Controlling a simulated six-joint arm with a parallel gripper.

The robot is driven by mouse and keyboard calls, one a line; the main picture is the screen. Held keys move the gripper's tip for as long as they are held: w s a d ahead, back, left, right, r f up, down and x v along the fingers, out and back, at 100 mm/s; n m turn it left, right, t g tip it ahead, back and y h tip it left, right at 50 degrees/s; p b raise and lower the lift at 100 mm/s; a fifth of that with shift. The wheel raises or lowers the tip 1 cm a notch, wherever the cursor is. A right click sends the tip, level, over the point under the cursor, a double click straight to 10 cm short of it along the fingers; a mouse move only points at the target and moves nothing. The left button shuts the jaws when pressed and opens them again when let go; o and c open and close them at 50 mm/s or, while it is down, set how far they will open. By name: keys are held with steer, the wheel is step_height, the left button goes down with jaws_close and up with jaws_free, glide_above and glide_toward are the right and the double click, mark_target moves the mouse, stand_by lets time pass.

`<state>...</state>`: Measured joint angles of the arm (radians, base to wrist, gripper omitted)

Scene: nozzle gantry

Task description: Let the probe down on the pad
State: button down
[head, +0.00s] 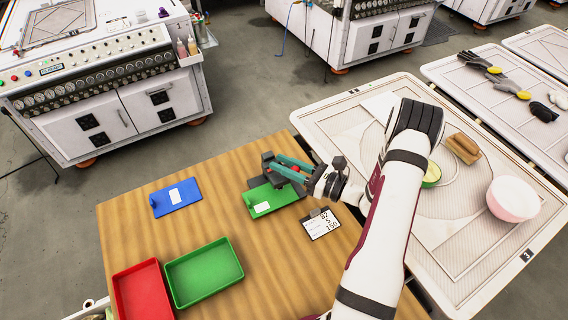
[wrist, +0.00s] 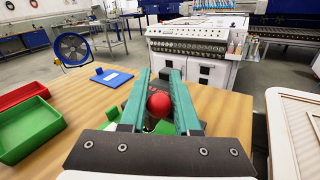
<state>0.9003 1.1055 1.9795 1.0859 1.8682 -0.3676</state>
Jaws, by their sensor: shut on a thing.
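My gripper (head: 280,170) reaches in from the right over the table, with its teal fingers shut on the probe. Of the probe, a red ball (wrist: 158,104) shows between the fingers in the wrist view; its lower part is mostly hidden. A green pad (head: 285,197) with a white label lies on the table directly below the gripper, its far part covered by the fingers. The probe is over or close to this pad; I cannot tell whether they touch. A blue pad (head: 182,191) with a white label lies apart to the left.
The wooden table (head: 235,292) also bears a red tray (head: 121,273), a green tray (head: 176,265) and a card with figures (head: 320,222). A pale panelled bench (head: 455,285) with a pink bowl (head: 513,199) stands to the right. Bare wood lies between the two pads.

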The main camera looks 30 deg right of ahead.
steer(key=shift+w+m+g, duration=0.15)
steer(key=shift+m+g, duration=0.15)
steer(key=shift+g, duration=0.1)
steer(key=shift+a, duration=0.1)
steer(key=c, duration=0.7)
jaws_free()
steer(key=shift+o, duration=0.2)
steer(key=v, duration=1.6)
steer(key=shift+a+r, duration=0.15)
steer(key=shift+r, duration=0.05)
